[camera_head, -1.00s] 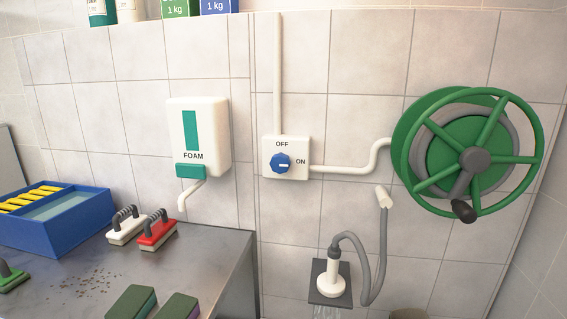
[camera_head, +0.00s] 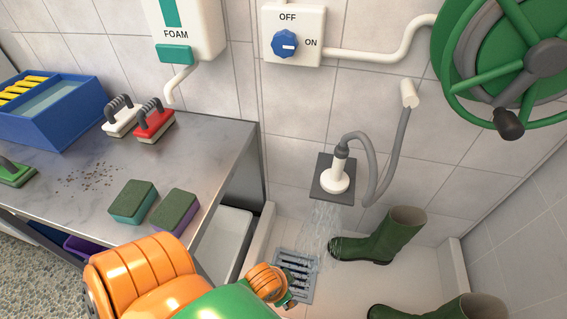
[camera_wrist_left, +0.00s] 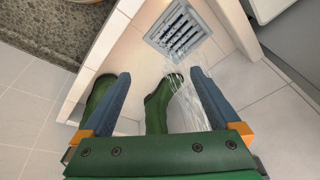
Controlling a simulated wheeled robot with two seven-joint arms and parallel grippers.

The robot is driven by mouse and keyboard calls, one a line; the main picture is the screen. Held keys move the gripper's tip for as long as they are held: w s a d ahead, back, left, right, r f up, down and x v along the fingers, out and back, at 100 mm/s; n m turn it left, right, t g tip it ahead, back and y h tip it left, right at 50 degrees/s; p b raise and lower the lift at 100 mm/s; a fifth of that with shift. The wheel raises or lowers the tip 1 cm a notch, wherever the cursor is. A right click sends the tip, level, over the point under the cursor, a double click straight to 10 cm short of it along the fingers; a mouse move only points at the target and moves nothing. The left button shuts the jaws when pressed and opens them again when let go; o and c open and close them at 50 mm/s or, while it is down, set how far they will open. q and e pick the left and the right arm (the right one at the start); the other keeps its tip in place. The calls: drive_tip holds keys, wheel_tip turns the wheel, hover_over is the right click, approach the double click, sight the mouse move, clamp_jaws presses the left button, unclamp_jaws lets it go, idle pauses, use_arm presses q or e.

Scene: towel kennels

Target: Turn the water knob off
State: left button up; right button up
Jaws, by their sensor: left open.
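The blue water knob (camera_head: 286,45) sits on a white wall box (camera_head: 309,20) in the head view. Its white mark points right, towards ON; OFF is printed above it. Water (camera_head: 322,232) runs from the white spray head (camera_head: 335,181) in its wall holder. My left arm shows at the bottom of the head view, well below the knob. In the left wrist view my left gripper (camera_wrist_left: 158,92) is open and empty, its two fingers wide apart above the shower floor. The knob is not in the wrist view. My right gripper is in neither view.
A green hose reel (camera_head: 505,50) is right of the knob and the foam dispenser (camera_head: 187,25) is left. A metal counter (camera_head: 215,150) holds brushes, sponges and a blue bin (camera_head: 50,120). Green boots (camera_head: 385,237) stand near the floor drain (camera_head: 296,274).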

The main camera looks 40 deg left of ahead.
use_arm(q)
drive_tip(key=w+a+r+m+t+y, duration=0.3)
drive_tip(key=w+a+r+m, duration=0.25)
drive_tip(key=a+r, duration=0.4)
drive_tip(key=m+t+y, duration=0.8)
drive_tip(key=m+t, duration=0.5)
drive_tip(key=m, duration=0.9)
approach(283, 50)
drive_tip(key=x, duration=0.3)
drive_tip(key=p+x, duration=0.2)
drive_tip(key=x, duration=0.4)
drive_tip(key=shift+r, duration=0.1)
drive_tip(key=shift+w+a, duration=0.25)
drive_tip(key=shift+w, duration=0.1)
drive_tip(key=shift+s, duration=0.1)
drive_tip(key=shift+c, duration=0.2)
